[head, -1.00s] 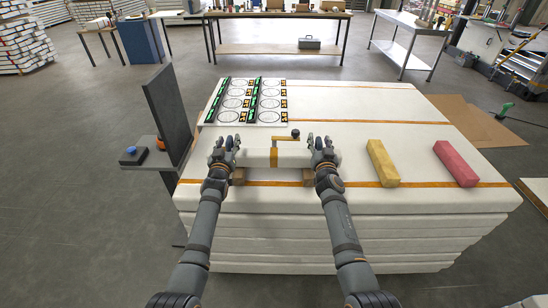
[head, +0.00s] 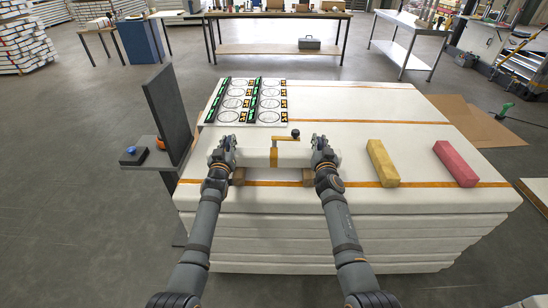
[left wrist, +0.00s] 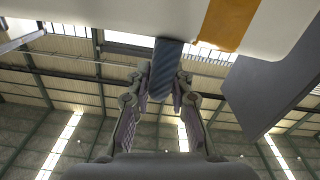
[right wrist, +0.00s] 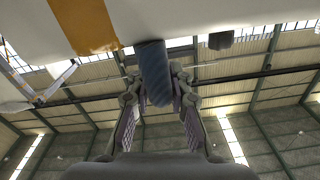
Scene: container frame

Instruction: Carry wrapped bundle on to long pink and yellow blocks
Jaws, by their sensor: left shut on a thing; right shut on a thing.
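The wrapped bundle (head: 252,157) is a long white roll with an orange band, lying crosswise near the front of the white slab stack, with brown support blocks under it. My left gripper (head: 226,146) is shut at its left part on a dark ridged handle (left wrist: 165,68). My right gripper (head: 322,147) is shut at its right part on a similar handle (right wrist: 154,72). The bundle's white underside fills the top of the left wrist view (left wrist: 110,12) and right wrist view (right wrist: 190,14). The long yellow block (head: 382,163) and long pink block (head: 456,163) lie apart to the right.
A brown support block (head: 308,178) shows below the bundle. An orange bar with a black knob (head: 295,133) is at the bundle's middle. A printed sheet with circles (head: 245,102) lies behind. A dark upright panel (head: 167,113) stands left. The slab top (head: 350,105) is clear behind the right side.

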